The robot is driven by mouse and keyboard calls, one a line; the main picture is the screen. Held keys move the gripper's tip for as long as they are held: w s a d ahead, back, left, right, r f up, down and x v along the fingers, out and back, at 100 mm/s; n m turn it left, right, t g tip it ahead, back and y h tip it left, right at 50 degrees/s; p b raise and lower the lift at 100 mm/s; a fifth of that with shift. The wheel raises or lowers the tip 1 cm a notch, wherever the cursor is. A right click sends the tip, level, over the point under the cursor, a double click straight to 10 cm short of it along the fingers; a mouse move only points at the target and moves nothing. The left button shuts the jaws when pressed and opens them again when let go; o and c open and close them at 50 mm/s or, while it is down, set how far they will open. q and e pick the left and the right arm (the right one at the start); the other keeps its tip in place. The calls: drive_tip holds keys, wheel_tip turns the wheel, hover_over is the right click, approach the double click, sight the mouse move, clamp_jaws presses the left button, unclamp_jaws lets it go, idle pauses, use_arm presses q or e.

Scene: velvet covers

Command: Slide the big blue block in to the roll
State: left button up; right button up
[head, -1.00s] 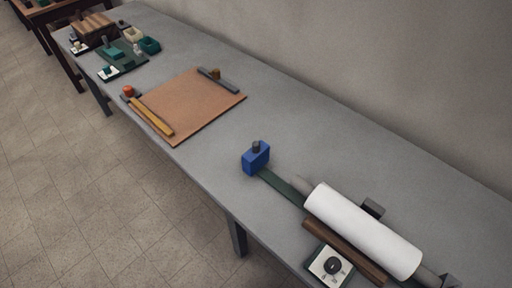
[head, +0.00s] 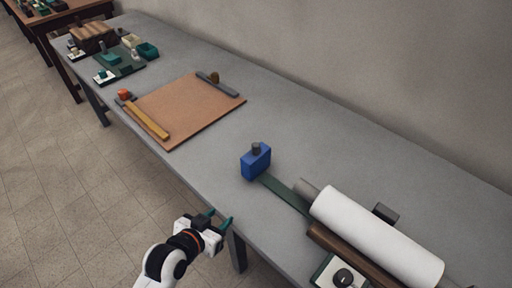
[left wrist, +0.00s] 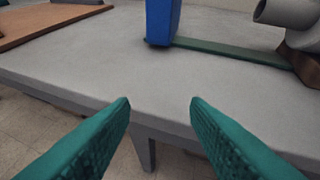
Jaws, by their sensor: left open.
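The big blue block (head: 255,163), with a dark grey knob on top, stands on the table at the left end of a dark green strip (head: 286,193). The strip runs from the block to the white roll (head: 376,237). My left gripper (head: 221,219) is open and empty, off the table's front edge, below and in front of the block. In the left wrist view the green fingers (left wrist: 160,104) are spread wide, with the lower part of the block (left wrist: 161,22) beyond them. The grey end of the roll (left wrist: 287,14) shows at upper right. My right gripper is not in view.
A brown bar (head: 345,252) lies along the front of the roll, with a white dial box (head: 337,274) before it. A tan board (head: 186,108) with a yellow bar (head: 147,119) lies left of the block. The grey table (head: 215,170) is bare around the block.

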sight(254, 148)
use_arm(q)
drive_tip(key=w+d+r+t+h, duration=0.3)
drive_tip(key=w+d+r+t, duration=0.15)
drive_tip(key=w+r, duration=0.35)
drive_tip(key=shift+m+t, duration=0.3)
drive_tip(key=shift+t, duration=0.15)
drive_tip(key=x, duration=1.1)
drive_tip(key=shift+w+d+r, duration=0.15)
drive_tip(key=shift+r, duration=0.1)
clamp_jaws()
